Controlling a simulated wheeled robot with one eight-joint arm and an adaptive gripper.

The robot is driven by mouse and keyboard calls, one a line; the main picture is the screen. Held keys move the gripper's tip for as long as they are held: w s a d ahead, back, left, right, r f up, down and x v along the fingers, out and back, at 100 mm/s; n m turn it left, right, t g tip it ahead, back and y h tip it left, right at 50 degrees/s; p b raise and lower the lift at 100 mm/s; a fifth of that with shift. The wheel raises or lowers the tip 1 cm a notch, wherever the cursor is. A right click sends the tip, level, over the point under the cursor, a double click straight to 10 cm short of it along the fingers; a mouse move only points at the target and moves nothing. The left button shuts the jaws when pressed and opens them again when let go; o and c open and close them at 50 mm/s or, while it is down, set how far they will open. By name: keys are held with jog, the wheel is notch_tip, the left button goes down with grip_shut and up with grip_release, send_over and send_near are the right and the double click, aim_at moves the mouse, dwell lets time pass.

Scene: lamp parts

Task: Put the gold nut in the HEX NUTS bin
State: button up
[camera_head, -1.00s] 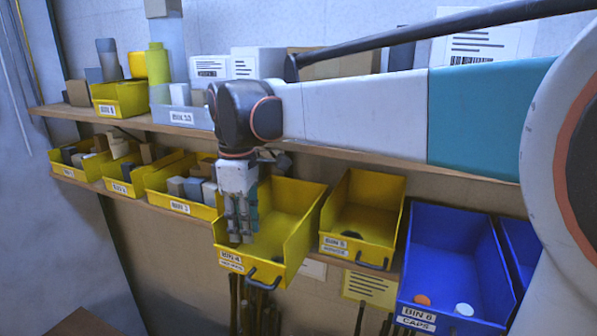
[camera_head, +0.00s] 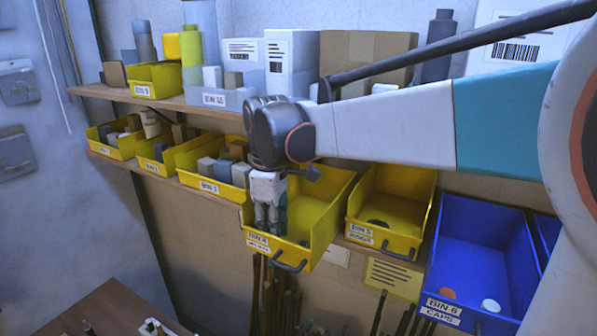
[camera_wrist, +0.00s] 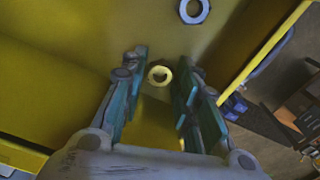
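My gripper (camera_head: 270,228) points down into the yellow bin marked BIN 4 (camera_head: 328,205); the lower line of its label is too small to read surely. In the wrist view, my gripper (camera_wrist: 160,72) has its two fingers apart. The gold nut (camera_wrist: 159,66) shows in the gap between the fingertips, with space on both sides, over the yellow bin (camera_wrist: 60,75). I cannot tell whether it touches the bin floor. The fingers hide the gold nut in the head view. A grey nut (camera_wrist: 205,12) lies in the bin beyond the fingers.
To the right stand yellow BIN 5 (camera_head: 405,185) and blue BIN 6, marked CAPS (camera_head: 480,235), with a white and an orange cap. Filled yellow bins (camera_head: 205,183) stand to the left. The upper shelf (camera_head: 180,102) with boxes is above.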

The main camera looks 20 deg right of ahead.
jog(key=shift+s, duration=0.15)
notch_tip(320, 180, up, 12)
jog(key=shift+r+b, duration=0.2)
jog(key=shift+b, duration=0.25)
dwell(0.5)
